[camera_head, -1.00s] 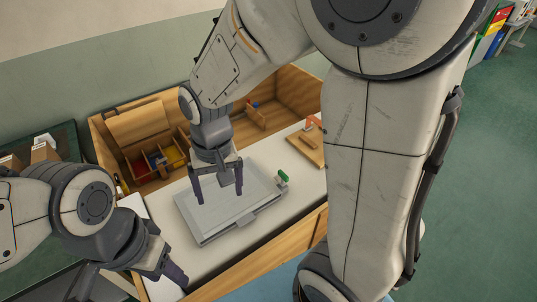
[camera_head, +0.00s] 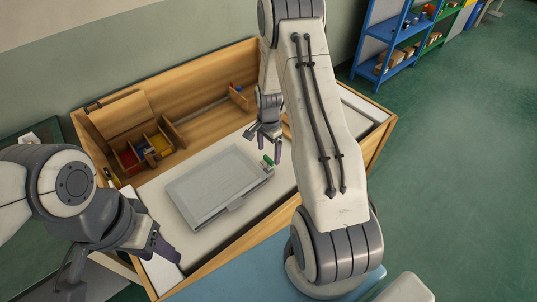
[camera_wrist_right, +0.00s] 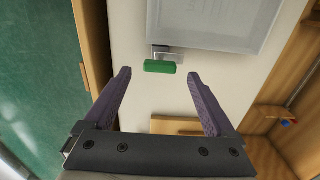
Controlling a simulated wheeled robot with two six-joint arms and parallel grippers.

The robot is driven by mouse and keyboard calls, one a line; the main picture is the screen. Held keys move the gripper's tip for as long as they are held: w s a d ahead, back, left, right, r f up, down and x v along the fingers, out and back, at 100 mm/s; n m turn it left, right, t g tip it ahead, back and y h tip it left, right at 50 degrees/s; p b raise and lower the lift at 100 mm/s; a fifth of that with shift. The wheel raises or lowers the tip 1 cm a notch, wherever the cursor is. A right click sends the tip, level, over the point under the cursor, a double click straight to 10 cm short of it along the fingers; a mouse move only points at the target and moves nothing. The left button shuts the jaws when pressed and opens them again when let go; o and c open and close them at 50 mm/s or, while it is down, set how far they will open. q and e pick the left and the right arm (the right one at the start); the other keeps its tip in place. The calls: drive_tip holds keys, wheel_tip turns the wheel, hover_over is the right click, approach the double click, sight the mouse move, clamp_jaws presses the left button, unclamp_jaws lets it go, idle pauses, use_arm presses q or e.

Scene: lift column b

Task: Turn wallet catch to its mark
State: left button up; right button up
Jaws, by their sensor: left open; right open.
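The wallet is a flat pale grey case (camera_head: 212,185) lying closed on the light worktop. Its catch (camera_head: 268,160) has a green handle at the case's right edge. The green handle also shows in the right wrist view (camera_wrist_right: 160,67), lying crosswise on a small metal bracket. My right gripper (camera_head: 265,143) is open, just behind the catch in the head view. In the right wrist view its fingertips (camera_wrist_right: 159,74) are spread to either side of the handle, apart from it. My left gripper (camera_head: 166,250) is open and empty at the front left. I cannot make out the mark.
A wooden organizer (camera_head: 180,90) with coloured compartments (camera_head: 145,150) stands along the back of the bench. A wooden block (camera_wrist_right: 180,125) lies near the right gripper. Blue shelves (camera_head: 385,50) stand far right. The worktop in front of the case is clear.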

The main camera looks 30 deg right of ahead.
drive_tip(key=shift+f, duration=1.45)
drive_tip(key=c, duration=1.4)
